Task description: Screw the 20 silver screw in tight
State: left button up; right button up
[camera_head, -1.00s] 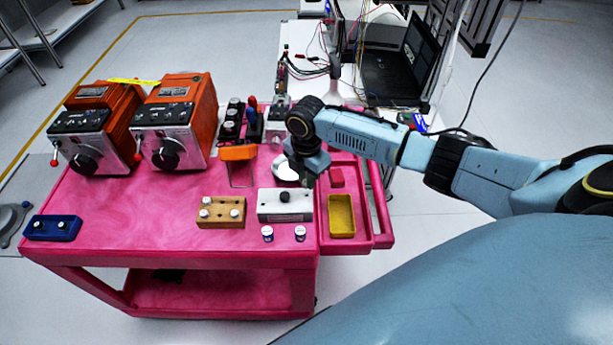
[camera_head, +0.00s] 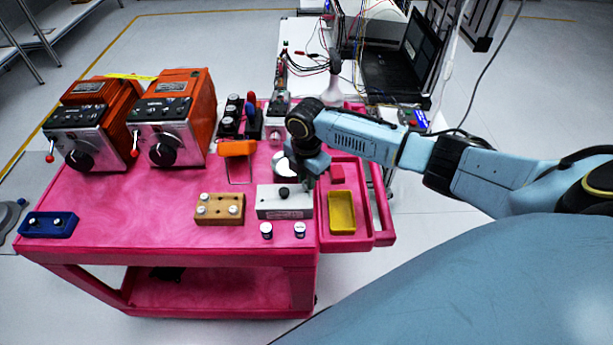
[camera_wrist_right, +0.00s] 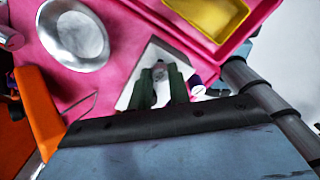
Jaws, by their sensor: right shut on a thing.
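My right gripper (camera_head: 309,183) points down over the block's right end. In the right wrist view its two dark green fingers (camera_wrist_right: 161,80) are closed around a small grey, silver-looking screw (camera_wrist_right: 159,71) at the white block (camera_wrist_right: 128,93). The screw's lower part and how deep it sits cannot be told. My left gripper is not in view.
A wooden block (camera_head: 220,209) with several silver-topped pieces stands to the left. A yellow tray (camera_head: 341,212) is to the right. Two small white-topped cylinders stand in front, one of them here (camera_head: 266,230). A silver dish (camera_wrist_right: 75,36) and an orange tool (camera_head: 237,148) lie behind.

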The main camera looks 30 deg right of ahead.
jog(key=shift+p, duration=0.3)
jog(key=shift+f+b, duration=0.55)
jog(key=shift+f, duration=0.45)
